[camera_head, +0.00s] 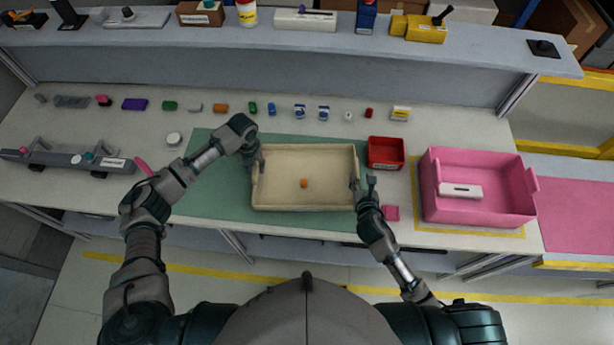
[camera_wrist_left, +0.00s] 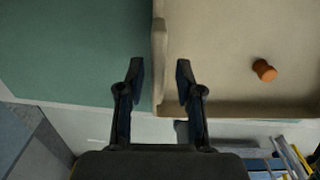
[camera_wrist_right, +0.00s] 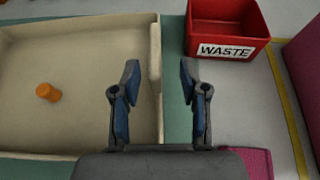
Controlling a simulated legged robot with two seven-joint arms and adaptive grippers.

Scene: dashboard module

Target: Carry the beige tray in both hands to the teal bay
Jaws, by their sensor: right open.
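The beige tray (camera_head: 335,160) sits on a teal-green mat (camera_head: 215,185) on the bench, with a small orange piece (camera_head: 304,183) lying in it. My left gripper (camera_head: 257,166) is at the tray's left wall; in the left wrist view its fingers (camera_wrist_left: 160,70) stand apart, one on each side of the wall (camera_wrist_left: 159,45). My right gripper (camera_head: 362,182) is at the tray's right wall; in the right wrist view its open fingers (camera_wrist_right: 158,82) stand either side of that wall (camera_wrist_right: 155,60), with gaps visible. No other teal area shows clearly.
A red bin (camera_head: 386,153), labelled WASTE in the right wrist view, stands right of the tray. A pink crate (camera_head: 480,205) holding a white item is further right. A flat pink piece (camera_head: 391,213) lies near my right gripper. Several small parts line the bench's back.

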